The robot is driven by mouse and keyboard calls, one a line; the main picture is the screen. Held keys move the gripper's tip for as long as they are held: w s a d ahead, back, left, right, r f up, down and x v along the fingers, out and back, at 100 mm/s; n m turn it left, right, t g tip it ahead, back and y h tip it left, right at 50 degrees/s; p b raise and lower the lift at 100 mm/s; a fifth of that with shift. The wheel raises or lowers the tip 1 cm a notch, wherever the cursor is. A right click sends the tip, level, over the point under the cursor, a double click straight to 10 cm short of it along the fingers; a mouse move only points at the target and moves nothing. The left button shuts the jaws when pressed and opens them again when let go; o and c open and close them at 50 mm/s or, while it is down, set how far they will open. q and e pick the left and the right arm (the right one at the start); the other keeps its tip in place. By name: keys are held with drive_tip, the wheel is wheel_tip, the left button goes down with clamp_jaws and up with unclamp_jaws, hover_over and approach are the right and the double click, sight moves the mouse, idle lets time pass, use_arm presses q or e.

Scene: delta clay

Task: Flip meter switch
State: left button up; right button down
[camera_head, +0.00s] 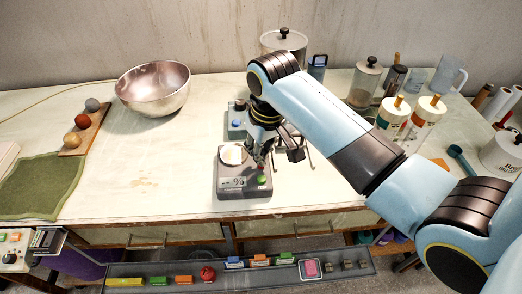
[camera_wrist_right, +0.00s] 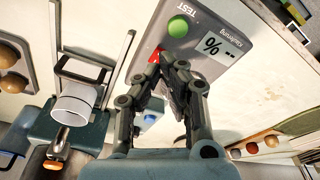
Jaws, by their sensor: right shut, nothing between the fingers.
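The meter (camera_head: 228,186) is a grey box near the table's front edge, with a "-- %" display, a round white part (camera_head: 232,155) on top and a green button (camera_head: 262,180). In the right wrist view the meter (camera_wrist_right: 202,38) shows a "TEST" label, the green button (camera_wrist_right: 178,26) and a small red part (camera_wrist_right: 156,54), which looks like the switch. My right gripper (camera_head: 262,160) is over the meter's right side. In the wrist view its closed fingertips (camera_wrist_right: 172,62) are empty and close beside the red part; I cannot tell whether they touch it.
A device with a blue button (camera_head: 236,123) stands just behind the meter. A metal bowl (camera_head: 153,88), a wooden board with balls (camera_head: 84,130) and a green cloth (camera_head: 40,185) are at left. Jars and bottles stand at back right. The tabletop left of the meter is clear.

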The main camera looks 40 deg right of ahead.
drive_tip(key=shift+f+b, duration=0.55)
drive_tip(key=shift+f, duration=0.75)
idle(1.0)
wheel_tip(320, 180, up, 3)
drive_tip(key=shift+f+p, duration=0.2)
drive_tip(key=shift+p, duration=1)
drive_tip(key=shift+r, duration=2.2)
drive_tip(key=shift+s, duration=0.1)
